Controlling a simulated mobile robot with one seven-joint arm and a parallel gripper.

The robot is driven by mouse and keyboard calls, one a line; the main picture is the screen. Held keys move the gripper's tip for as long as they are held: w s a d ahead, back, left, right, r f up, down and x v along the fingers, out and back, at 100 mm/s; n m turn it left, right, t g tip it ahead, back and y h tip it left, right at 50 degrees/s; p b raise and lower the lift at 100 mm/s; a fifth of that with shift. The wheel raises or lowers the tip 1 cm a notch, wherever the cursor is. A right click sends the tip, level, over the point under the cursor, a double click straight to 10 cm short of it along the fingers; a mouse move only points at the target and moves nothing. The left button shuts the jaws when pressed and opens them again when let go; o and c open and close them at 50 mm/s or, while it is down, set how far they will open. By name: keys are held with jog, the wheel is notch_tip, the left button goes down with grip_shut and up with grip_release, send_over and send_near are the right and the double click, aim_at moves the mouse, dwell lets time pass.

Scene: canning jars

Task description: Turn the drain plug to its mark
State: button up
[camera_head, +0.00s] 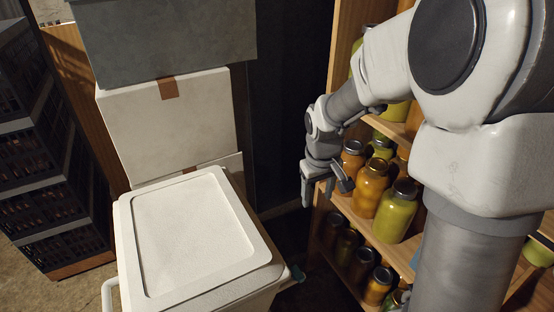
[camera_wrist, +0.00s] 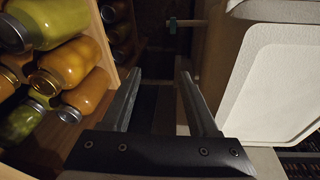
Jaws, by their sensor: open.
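The drain plug (camera_head: 298,274) is a small teal piece on the lower right side of the white cooler (camera_head: 200,235). In the wrist view the plug (camera_wrist: 173,24) shows near the top, sticking out from the cooler wall (camera_wrist: 210,50) on a short stem. Its mark cannot be made out. My gripper (camera_head: 319,198) is open and empty, in the gap between cooler and shelf, apart from the plug. In the wrist view the fingers (camera_wrist: 160,76) point toward the plug, which lies beyond the tips.
A wooden shelf (camera_head: 342,204) with several filled jars (camera_head: 370,188) stands close on the right of my gripper. Stacked boxes (camera_head: 170,122) stand behind the cooler, and dark crates (camera_head: 45,190) stand at the left. The gap between cooler and shelf is narrow and dark.

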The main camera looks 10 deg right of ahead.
notch_tip(320, 180, down, 11)
jog(key=w+b, duration=0.2)
jog(key=w, duration=0.1)
jog(key=n+g+b, duration=0.1)
jog(key=g+b, duration=0.1)
send_over(298, 271)
notch_tip(298, 271, down, 13)
jog(key=shift+n+y, duration=0.3)
notch_tip(298, 271, down, 17)
jog(key=b, duration=0.4)
jog(key=shift+s, duration=0.1)
grip_shut()
